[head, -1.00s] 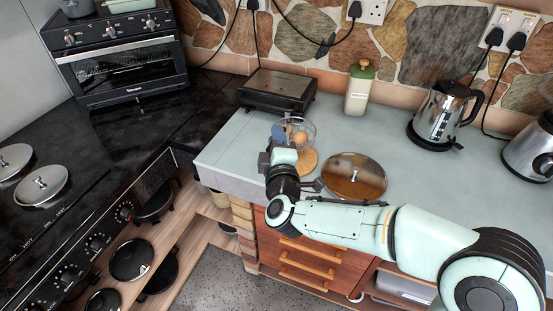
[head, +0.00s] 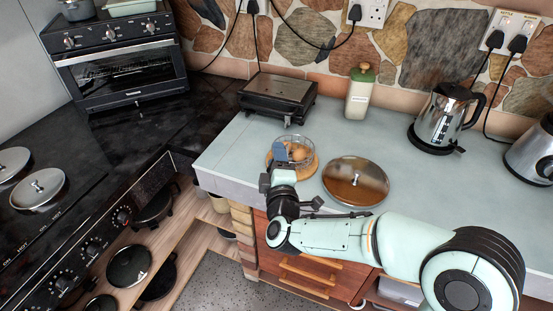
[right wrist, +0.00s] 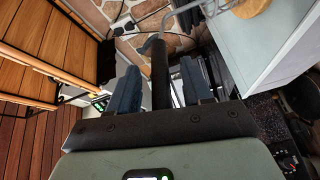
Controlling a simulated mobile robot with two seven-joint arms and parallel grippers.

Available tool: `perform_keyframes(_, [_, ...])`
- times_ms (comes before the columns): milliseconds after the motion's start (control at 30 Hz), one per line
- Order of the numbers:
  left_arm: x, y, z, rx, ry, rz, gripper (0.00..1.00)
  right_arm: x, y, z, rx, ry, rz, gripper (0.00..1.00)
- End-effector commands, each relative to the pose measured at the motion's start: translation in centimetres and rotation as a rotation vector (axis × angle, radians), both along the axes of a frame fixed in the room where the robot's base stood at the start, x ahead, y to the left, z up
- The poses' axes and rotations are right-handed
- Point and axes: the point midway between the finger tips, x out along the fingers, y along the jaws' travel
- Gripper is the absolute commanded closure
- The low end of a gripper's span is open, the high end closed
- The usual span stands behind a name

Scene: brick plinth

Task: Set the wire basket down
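The wire basket (head: 302,151) sits on a round wooden board (head: 313,165) on the grey counter, with brown, egg-like items inside. My right gripper (head: 279,157) is at its near left side and hides part of it. In the right wrist view, my two dark blue fingers (right wrist: 159,88) stand apart, with a black bar (right wrist: 160,72), apparently the basket's handle, between them. A gap shows on each side of the bar. Thin wires of the basket and the board's edge (right wrist: 250,8) show at the top. My left gripper is not in view.
The counter (head: 228,160) is clear to the left. Drawers are below its front edge.

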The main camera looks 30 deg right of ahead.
Motion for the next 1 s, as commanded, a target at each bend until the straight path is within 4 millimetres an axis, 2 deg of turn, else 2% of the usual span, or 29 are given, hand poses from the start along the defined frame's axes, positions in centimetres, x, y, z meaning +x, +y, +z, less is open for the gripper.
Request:
perform_keyframes(200, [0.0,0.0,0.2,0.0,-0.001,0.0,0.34,-0.1,0.0,0.4,0.001,-0.001,0.0,0.51])
perform_keyframes(267, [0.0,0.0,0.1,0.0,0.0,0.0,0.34,-0.7,0.3,0.4,0.002,-0.001,0.001,0.51])
perform_keyframes(700, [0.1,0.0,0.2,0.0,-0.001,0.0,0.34,-8.9,3.5,0.4,-0.001,-0.002,0.003,0.51])
perform_keyframes(900, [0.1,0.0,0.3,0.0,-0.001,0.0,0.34,-10.8,4.3,0.3,0.002,0.0,0.0,0.51])
perform_keyframes(967, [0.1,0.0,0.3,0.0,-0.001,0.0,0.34,-10.8,4.5,-0.4,0.015,0.011,0.009,0.51])
perform_keyframes(1000, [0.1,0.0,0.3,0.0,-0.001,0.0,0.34,-10.5,4.8,-1.3,0.038,0.024,0.02,0.51])
